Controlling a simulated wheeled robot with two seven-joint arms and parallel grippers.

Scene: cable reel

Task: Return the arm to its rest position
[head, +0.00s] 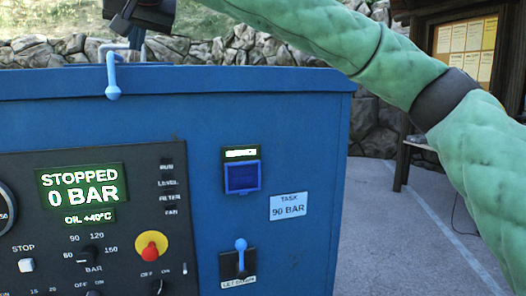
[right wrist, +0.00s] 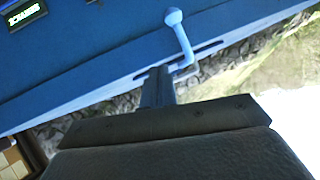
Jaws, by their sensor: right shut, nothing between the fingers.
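My right arm (head: 400,75) wears a green padded sleeve and reaches in from the right across the top of the blue cabinet. My right gripper (head: 136,42) is dark, shut and empty, above the cabinet's top edge. It is just behind and right of a light blue lever with a ball knob (head: 113,82), which hangs over that edge. In the right wrist view the shut fingers (right wrist: 158,80) are beside the lever (right wrist: 183,40); whether they touch it I cannot tell. My left gripper is not in view.
The blue cabinet (head: 300,130) fills the left and middle. Its panel display (head: 82,187) reads STOPPED, 0 BAR. A second small lever (head: 240,255) sits low on the front. A stone wall (head: 220,45) stands behind. A notice-board shelter (head: 465,45) and open paving (head: 385,220) are at right.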

